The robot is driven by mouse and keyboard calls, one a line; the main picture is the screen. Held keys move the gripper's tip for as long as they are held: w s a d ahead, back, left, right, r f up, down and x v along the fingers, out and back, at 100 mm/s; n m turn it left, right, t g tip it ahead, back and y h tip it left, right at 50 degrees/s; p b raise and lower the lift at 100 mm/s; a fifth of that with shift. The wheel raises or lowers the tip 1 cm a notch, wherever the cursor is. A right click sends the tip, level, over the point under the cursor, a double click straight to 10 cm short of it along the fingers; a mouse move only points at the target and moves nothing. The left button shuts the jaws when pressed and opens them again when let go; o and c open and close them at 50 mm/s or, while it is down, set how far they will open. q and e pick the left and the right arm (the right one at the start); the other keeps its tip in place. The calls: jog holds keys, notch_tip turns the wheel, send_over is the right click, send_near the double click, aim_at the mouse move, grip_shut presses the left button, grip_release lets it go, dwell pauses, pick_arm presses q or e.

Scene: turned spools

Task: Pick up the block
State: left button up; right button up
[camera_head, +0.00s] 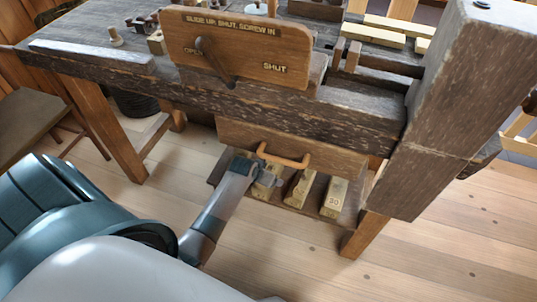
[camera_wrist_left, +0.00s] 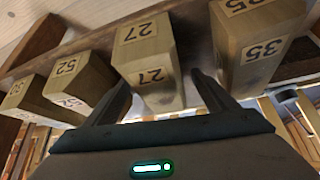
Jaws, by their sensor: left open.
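A wooden block marked 27 (camera_wrist_left: 148,50) stands between the two spread fingers of my left gripper (camera_wrist_left: 163,82) in the left wrist view. The fingers reach along both sides of it; I cannot tell whether either touches it. The same block (camera_head: 266,184) shows partly behind my left gripper (camera_head: 262,174) in the head view, on the low shelf under the bench. Blocks marked 52 (camera_wrist_left: 85,82) and 30 (camera_wrist_left: 40,98) are to its left in the wrist view, and one marked 35 (camera_wrist_left: 250,45) is to its right. My right gripper is not in view.
The shelf (camera_head: 323,213) sits under the heavy dark workbench (camera_head: 240,98). A drawer front with an orange handle (camera_head: 283,157) overhangs the blocks just above my left gripper. A thick wooden post (camera_head: 440,110) stands at the right. The plank floor in front is clear.

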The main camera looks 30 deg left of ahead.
pick_arm(q)
jog(key=shift+w+f, duration=0.1)
jog(key=shift+f, duration=0.05)
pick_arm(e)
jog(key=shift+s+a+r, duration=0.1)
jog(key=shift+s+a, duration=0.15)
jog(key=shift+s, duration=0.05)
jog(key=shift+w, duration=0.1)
pick_arm(q)
jog(key=c, duration=1.5)
jog(key=shift+o, duration=0.2)
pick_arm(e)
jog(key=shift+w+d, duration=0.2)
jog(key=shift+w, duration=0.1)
